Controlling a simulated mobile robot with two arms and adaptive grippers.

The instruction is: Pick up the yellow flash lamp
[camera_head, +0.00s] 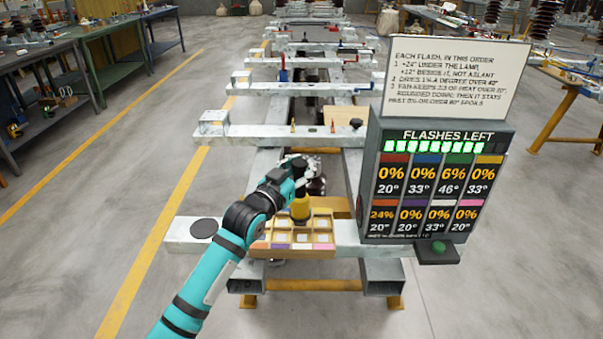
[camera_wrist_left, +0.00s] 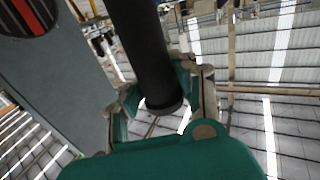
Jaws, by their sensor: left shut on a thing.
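The yellow flash lamp (camera_head: 300,209) is upright over the back part of a tan tray (camera_head: 262,243) with pale square pads and coloured front labels. I cannot tell whether its lower end touches the tray. My left gripper (camera_head: 299,186) is at the lamp's dark upper part. In the left wrist view, a black cylinder (camera_wrist_left: 155,55) stands between the fingers of my left gripper (camera_wrist_left: 162,100), which is shut on it. The lamp's yellow part is hidden in that view. My right gripper is not in view.
A grey display box (camera_head: 369,180) with percentages, degrees and a green "FLASHES LEFT" bar stands right of the tray, under a white instruction sign (camera_head: 455,85). A green button (camera_head: 438,247) juts from its base. A black disc (camera_head: 204,229) lies on the beam at left.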

